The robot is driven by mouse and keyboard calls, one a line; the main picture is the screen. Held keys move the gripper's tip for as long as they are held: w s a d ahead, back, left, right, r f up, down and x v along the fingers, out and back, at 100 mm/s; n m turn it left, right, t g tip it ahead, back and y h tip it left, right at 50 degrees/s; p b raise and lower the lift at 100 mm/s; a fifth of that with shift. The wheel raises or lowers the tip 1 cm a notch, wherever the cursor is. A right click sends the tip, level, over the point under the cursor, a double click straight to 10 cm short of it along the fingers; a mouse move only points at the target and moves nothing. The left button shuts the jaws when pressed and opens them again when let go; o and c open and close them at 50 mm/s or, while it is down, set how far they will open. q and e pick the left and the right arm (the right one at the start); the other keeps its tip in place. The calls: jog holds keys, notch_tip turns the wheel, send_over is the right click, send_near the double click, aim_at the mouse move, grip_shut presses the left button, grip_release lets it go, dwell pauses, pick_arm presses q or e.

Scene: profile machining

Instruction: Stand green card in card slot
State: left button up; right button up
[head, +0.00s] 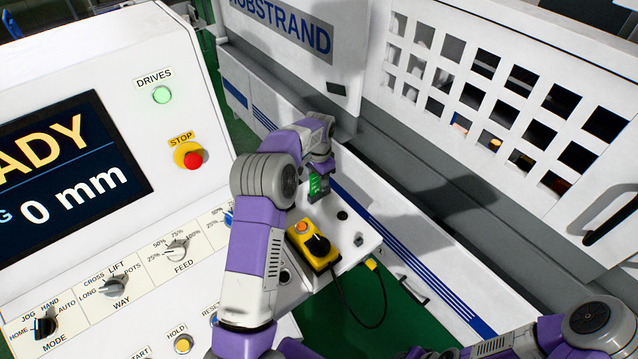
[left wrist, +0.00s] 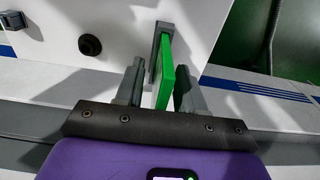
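The green card (head: 316,184) stands on the white side shelf, below my left gripper (head: 318,163). In the left wrist view the green card (left wrist: 165,75) is between the two grey fingers of my left gripper (left wrist: 159,80). A gap shows on the card's left side; the right finger is close to it. The fingers look open. The card's far end is at a dark grey holder (left wrist: 160,34), which looks like the card slot; the card seems to stand in it. How deep it sits is hidden. My right arm shows at the lower right, its gripper out of view.
A yellow pendant (head: 312,247) with an orange button and black knob lies on the white shelf (head: 345,238), its cable hanging down. The control console (head: 120,220) stands left. The white machine door (head: 500,110) with its windows is at the right.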

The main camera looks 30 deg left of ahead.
pick_arm(q)
jog(key=shift+f, duration=0.5)
grip_shut()
